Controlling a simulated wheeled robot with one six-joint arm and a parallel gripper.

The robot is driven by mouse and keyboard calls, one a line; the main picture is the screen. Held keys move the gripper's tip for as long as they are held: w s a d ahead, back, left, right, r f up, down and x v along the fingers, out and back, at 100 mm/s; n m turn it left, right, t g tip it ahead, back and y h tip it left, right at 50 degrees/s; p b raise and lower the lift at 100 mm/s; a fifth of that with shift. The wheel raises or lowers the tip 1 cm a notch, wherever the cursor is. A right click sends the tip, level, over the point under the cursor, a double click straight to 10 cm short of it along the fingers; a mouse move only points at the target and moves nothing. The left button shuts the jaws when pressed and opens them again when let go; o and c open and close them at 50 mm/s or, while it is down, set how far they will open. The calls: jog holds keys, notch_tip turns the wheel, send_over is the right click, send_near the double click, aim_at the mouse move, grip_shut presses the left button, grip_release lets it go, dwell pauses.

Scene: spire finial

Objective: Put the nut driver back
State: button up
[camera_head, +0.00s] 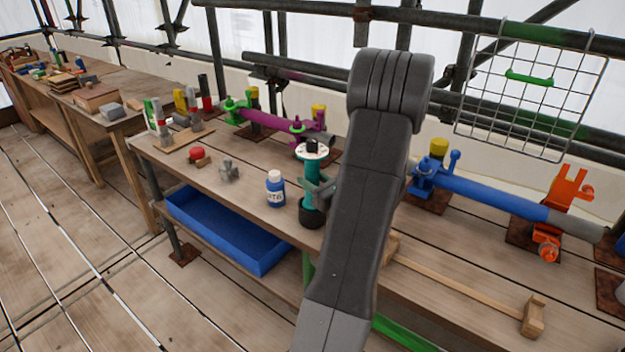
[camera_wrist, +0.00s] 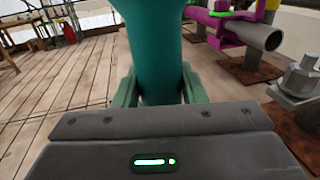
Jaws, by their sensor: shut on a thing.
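A teal upright tool (camera_head: 312,175), which looks like the nut driver, has a pale disc with dark holes at its top and a thick black lower end. My gripper (camera_head: 318,190) is shut around its teal body. In the wrist view the teal body (camera_wrist: 157,45) rises between my two fingers (camera_wrist: 158,92), and its lower end is hidden. In the head view it stands in front of the workbench (camera_head: 240,195) edge, near a blue bottle. Whether its black end touches anything is not clear. My arm hides part of the bench behind it.
A blue bottle (camera_head: 275,188), a grey metal nut (camera_head: 229,171) and a red button (camera_head: 197,155) stand left on the bench. Magenta (camera_head: 262,121) and blue (camera_head: 480,192) clamped pipes lie behind. A wire grid (camera_head: 535,88) hangs at right. A blue tray (camera_head: 222,232) sits below.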

jog(key=o, duration=1.8)
jog(key=shift+f, duration=0.15)
jog(key=shift+f+b, duration=0.4)
jog(key=shift+b, duration=0.15)
jog(key=v, duration=0.9)
jog(key=shift+b, duration=0.4)
jog(key=shift+f, duration=0.1)
